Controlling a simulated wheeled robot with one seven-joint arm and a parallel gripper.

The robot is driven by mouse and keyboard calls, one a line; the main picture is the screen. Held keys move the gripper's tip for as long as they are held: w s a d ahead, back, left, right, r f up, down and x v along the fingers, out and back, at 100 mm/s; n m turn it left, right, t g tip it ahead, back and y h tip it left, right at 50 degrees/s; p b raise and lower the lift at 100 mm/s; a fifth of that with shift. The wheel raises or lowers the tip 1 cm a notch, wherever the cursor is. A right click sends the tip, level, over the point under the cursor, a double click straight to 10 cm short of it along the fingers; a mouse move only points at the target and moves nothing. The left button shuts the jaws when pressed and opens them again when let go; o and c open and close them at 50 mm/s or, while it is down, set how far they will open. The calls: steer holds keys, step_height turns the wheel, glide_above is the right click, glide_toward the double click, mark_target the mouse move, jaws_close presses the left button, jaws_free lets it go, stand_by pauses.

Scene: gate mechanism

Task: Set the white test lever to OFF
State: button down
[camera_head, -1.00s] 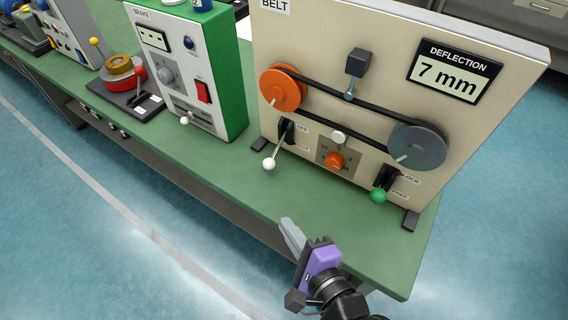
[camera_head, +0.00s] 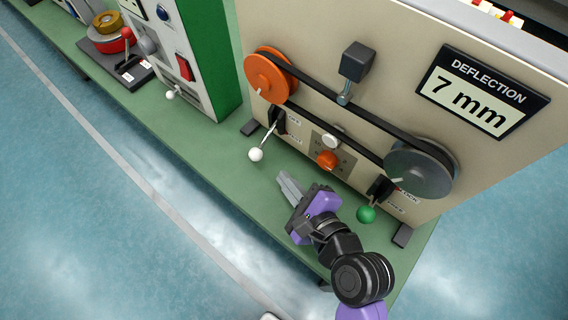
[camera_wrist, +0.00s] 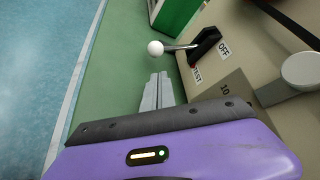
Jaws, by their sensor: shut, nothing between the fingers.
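The white test lever (camera_head: 256,154) has a white ball knob on a thin rod. Its rod comes out of a dark slot plate on the beige BELT panel, left of the orange knob. In the wrist view the white knob (camera_wrist: 155,48) is just beyond my fingertips, with the OFF label at the plate's upper end and the TEST label at its lower end. The rod slants outward; its exact setting is hard to tell. My gripper (camera_head: 284,178) is shut and empty, to the lower right of the knob and apart from it. It also shows in the wrist view (camera_wrist: 160,80).
The green LOCK/FREE lever (camera_head: 366,214) is right of my gripper. An orange knob (camera_head: 327,159) and white button sit between the levers. The belt's orange pulley (camera_head: 270,76) is above. The display (camera_head: 481,90) reads 7 mm. Green bench top (camera_head: 200,150) lies clear left of the lever.

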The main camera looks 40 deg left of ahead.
mark_target(270, 165)
steer(key=x, duration=0.9)
steer(key=shift+r+p, duration=0.15)
steer(key=shift+p, duration=0.25)
